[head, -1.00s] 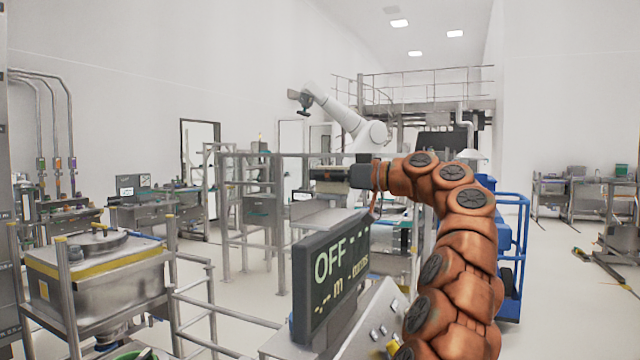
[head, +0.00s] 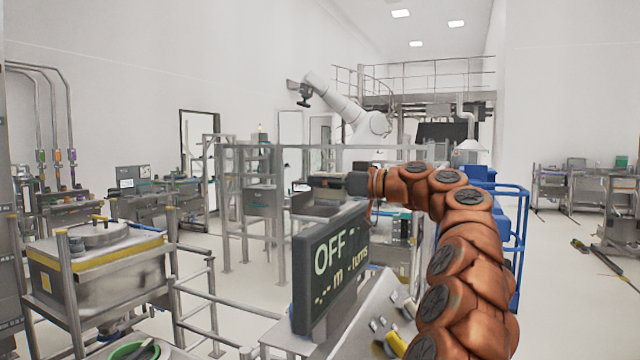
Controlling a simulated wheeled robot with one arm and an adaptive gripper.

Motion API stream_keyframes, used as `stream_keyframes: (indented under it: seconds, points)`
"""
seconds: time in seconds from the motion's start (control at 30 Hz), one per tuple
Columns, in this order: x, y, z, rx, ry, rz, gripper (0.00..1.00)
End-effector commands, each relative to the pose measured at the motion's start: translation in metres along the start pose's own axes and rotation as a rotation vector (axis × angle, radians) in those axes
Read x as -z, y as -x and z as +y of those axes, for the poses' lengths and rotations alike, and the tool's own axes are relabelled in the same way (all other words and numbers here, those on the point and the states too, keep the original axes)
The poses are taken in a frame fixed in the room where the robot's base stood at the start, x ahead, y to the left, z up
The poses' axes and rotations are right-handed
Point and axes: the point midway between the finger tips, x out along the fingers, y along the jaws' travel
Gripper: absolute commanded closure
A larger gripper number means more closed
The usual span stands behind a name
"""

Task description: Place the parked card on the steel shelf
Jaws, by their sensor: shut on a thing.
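My gripper (head: 325,181) is at the end of my orange arm, near the middle of the picture, pointing left. It is shut on a small pale piece at its tip, which looks like the parked card (head: 301,187). The card is small here and its print cannot be read. Behind and below the gripper is a bare steel surface (head: 318,207). I cannot tell whether this is the steel shelf, or how far it is from the card.
A dark display reading OFF (head: 330,272) stands close in front, below the gripper. A steel bin with a yellow band (head: 95,268) stands in a railed frame at left. A blue lift frame (head: 508,230) is behind my arm. Open floor lies at right.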

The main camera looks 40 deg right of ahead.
Motion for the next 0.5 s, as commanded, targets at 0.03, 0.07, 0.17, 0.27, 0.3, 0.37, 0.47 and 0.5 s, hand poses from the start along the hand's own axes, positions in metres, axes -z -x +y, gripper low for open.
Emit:
stream_keyframes:
  seconds: [0.03,0.07,0.17,0.27,0.3,0.37,0.47,0.5]
  points:
    - [-0.0003,0.0007,-0.0005,0.000,0.001,0.001,1.00]
    - [-0.0008,0.0007,-0.0005,-0.001,0.002,0.002,1.00]
    - [-0.0021,0.0004,-0.0003,-0.001,0.002,0.001,1.00]
    - [-0.0024,0.0003,-0.0002,-0.001,0.001,0.001,1.00]
    - [-0.0024,0.0003,-0.0002,-0.001,0.001,0.001,1.00]
    - [-0.0025,0.0002,-0.0001,-0.001,0.001,0.000,1.00]
    - [-0.0048,0.0000,-0.0002,-0.001,0.002,0.000,1.00]
    - [-0.0059,-0.0001,-0.0002,-0.001,0.002,0.000,1.00]
